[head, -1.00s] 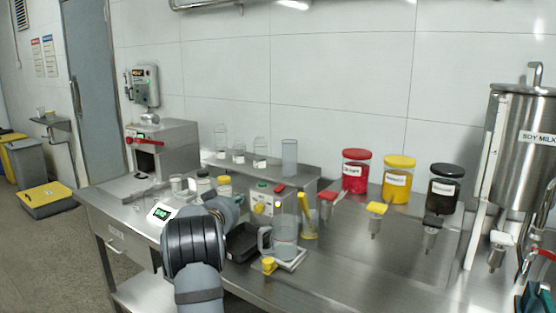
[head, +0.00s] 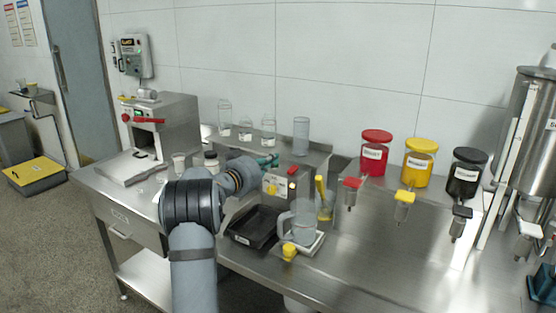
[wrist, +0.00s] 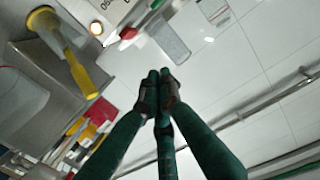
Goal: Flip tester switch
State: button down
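In the wrist view the box (wrist: 105,8) is at the top edge, with a lit round button (wrist: 96,28) and the red switch (wrist: 128,33). My gripper (head: 272,161) is at the top of the box, left of the red switch in the head view. In the wrist view its dark green fingers (wrist: 160,76) are together with nothing between them, and look apart from the switch.
A clear jug (head: 302,218) and a black tray (head: 253,228) stand in front of the box. A beaker with a yellow tool (head: 321,190) is at its right. Glass cylinders (head: 301,136) stand on the shelf behind. Red, yellow and black jars (head: 376,152) are farther right.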

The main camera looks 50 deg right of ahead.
jog(key=p, duration=0.3)
send_over(290, 169)
jog(key=shift+a+f, duration=0.2)
jog(key=shift+a, duration=0.25)
jog(key=f, duration=0.1)
jog(key=d+f, duration=0.1)
jog(key=shift+f+b, duration=0.3)
jog(key=shift+f, duration=0.8)
jog(key=shift+w, duration=0.1)
